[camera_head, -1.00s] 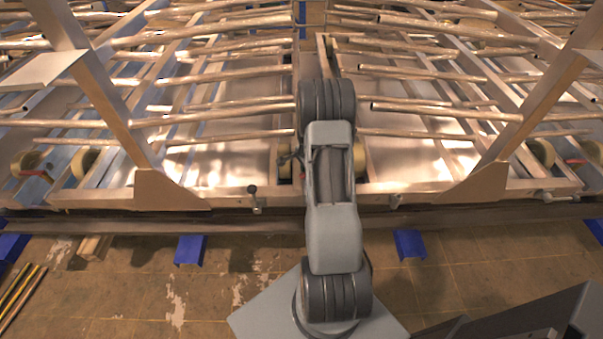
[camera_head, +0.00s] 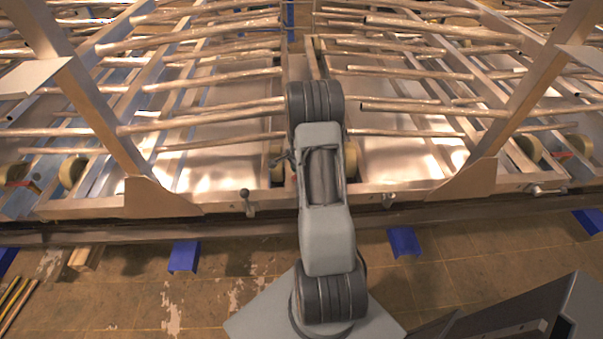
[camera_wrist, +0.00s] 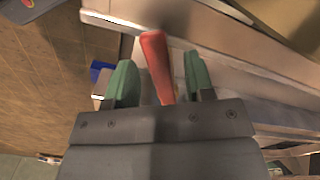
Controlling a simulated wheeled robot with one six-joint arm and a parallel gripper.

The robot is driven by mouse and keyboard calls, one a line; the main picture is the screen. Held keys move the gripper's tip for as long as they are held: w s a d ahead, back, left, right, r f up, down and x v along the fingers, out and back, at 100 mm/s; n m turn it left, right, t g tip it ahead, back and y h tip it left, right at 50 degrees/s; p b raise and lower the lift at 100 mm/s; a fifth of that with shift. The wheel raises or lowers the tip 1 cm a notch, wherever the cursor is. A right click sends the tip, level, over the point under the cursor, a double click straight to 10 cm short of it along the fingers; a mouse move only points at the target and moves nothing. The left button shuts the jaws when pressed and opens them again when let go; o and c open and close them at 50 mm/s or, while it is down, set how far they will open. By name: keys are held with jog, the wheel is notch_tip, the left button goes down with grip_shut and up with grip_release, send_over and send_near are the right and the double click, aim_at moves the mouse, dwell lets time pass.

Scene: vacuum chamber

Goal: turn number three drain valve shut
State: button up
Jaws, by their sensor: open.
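A red lever handle (camera_wrist: 155,60) stands in the wrist view between the two green fingers of my gripper (camera_wrist: 158,72). The fingers are apart, with a visible gap on each side of the handle. The handle's lower end is hidden behind the gripper body. No number shows on it, so I cannot tell if this is the number three drain valve. In the head view my arm hides the gripper and this handle. Another red lever (camera_head: 22,184) lies at the far left of the frame.
A metal front rail (camera_head: 440,207) runs across the head view, with small clamp-like fittings (camera_head: 248,203) on it. Long metal tubes (camera_head: 225,110) cross above the frame. Blue feet (camera_head: 185,255) stand below the rail. The brown floor (camera_head: 230,290) in front has free room.

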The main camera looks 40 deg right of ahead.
jog(key=shift+r, duration=0.35)
notch_tip(320, 180, up, 3)
jog(key=shift+f, duration=0.1)
jog(key=s+a+r, duration=0.7)
jog(key=s+r, duration=0.2)
jog(key=s, duration=0.3)
jog(key=shift+r, duration=0.2)
